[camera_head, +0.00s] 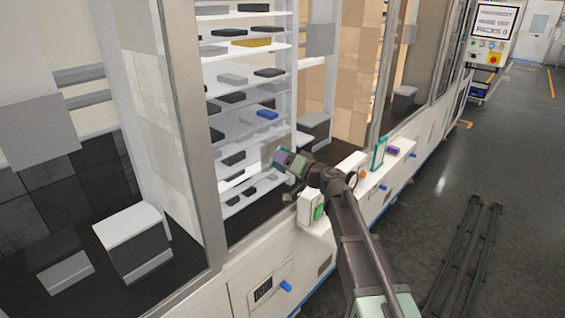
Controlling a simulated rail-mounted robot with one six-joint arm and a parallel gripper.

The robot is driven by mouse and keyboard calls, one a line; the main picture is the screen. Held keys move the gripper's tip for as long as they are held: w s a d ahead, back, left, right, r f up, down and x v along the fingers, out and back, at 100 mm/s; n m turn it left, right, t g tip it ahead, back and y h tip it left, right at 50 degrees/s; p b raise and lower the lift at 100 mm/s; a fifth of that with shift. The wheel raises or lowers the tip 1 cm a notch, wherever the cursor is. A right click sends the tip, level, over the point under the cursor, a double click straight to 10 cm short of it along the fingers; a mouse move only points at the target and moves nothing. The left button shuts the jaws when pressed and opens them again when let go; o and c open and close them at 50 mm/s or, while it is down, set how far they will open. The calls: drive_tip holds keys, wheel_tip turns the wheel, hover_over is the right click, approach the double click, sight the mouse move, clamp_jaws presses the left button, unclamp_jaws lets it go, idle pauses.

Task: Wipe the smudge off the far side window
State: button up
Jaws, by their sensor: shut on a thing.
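My gripper (294,164) is at the end of my arm, near the middle of the picture, in front of the window pane (238,188) with shelves behind it. It is shut on a small purple block-like thing (281,158), whose far part is hard to make out. A dull brownish-grey patch (269,151) shows just left of the held thing, against the pane. I cannot tell whether this patch is the smudge or part of what I hold, nor whether the held thing touches the glass. Another window (416,75) lies farther right along the wall.
A white ledge under the windows carries a box with a green face (319,211), a teal frame (379,153) and a purple item (393,150). Blue handles (286,286) stick out below. A dark rail (466,262) runs along the floor.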

sight(260, 156)
drive_tip(key=shift+w+d, duration=1.2)
drive_tip(key=shift+w, duration=0.2)
drive_tip(key=shift+w+d, duration=1.2)
drive_tip(key=shift+w, duration=0.2)
drive_tip(key=shift+r+p, duration=0.95)
drive_tip(key=shift+s+a+f, duration=0.15)
drive_tip(key=shift+s+a, duration=0.05)
drive_tip(key=shift+s, duration=0.1)
drive_tip(key=shift+s+a, duration=2.35)
drive_tip(key=shift+s, duration=0.25)
drive_tip(key=shift+s+a, duration=2.3)
drive_tip(key=shift+s, duration=0.3)
drive_tip(key=shift+r+p, duration=0.75)
drive_tip(key=shift+r, duration=0.2)
drive_tip(key=shift+f, duration=0.1)
drive_tip(key=shift+w+d, duration=0.1)
